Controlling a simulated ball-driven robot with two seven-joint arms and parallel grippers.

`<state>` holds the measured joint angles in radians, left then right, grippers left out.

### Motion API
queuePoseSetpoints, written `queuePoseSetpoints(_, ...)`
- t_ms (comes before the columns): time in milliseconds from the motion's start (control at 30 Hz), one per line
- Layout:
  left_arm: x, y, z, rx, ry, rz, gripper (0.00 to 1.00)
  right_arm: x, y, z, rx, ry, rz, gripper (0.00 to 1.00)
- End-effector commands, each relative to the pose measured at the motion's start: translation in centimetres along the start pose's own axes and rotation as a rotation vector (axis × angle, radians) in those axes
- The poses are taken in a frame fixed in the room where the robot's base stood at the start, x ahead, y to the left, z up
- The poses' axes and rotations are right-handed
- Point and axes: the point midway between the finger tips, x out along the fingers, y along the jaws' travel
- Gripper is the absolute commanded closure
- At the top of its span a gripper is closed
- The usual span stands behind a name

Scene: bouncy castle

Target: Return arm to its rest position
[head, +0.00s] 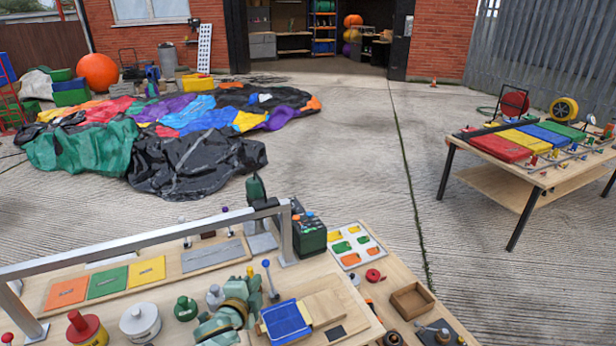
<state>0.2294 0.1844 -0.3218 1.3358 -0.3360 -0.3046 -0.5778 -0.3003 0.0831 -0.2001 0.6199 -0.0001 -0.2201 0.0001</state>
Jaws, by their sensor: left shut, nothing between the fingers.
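My left gripper (240,308), in green and brassy tones, shows low in the head view above the near workbench (375,292). It is shut and appears to hold nothing. It is just left of a blue block with a pale wooden part. Overlapping parts hide exactly where the fingertips end. My right gripper is out of view.
A metal rail (150,243) crosses the near bench. Red and white knobs, coloured plates and a wooden tray (411,300) sit on it. A second table (540,176) with coloured panels stands at right. Deflated coloured fabric (195,160) lies at left. Concrete between is clear.

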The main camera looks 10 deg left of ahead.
Motion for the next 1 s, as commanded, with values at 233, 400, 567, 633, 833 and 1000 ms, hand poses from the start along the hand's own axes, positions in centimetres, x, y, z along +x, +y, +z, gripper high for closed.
queuePoseSetpoints(233,-9.1,3.5,1.9,-0.201,-0.214,0.132,1.00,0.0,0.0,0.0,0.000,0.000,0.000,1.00)
queuePoseSetpoints(400,-17.0,4.5,3.8,-0.332,-0.393,0.218,1.00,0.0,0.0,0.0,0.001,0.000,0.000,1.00)
queuePoseSetpoints(567,-22.9,4.4,5.2,-0.405,-0.520,0.269,1.00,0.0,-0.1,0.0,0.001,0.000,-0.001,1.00)
queuePoseSetpoints(633,-25.2,4.3,5.8,-0.429,-0.569,0.286,1.00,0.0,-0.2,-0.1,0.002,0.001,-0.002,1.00)
queuePoseSetpoints(833,-30.8,3.5,6.8,-0.477,-0.685,0.322,1.00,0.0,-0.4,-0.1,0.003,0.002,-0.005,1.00)
queuePoseSetpoints(1000,-31.0,6.0,7.2,-0.500,-0.712,0.369,1.00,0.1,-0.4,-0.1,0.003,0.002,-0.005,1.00)
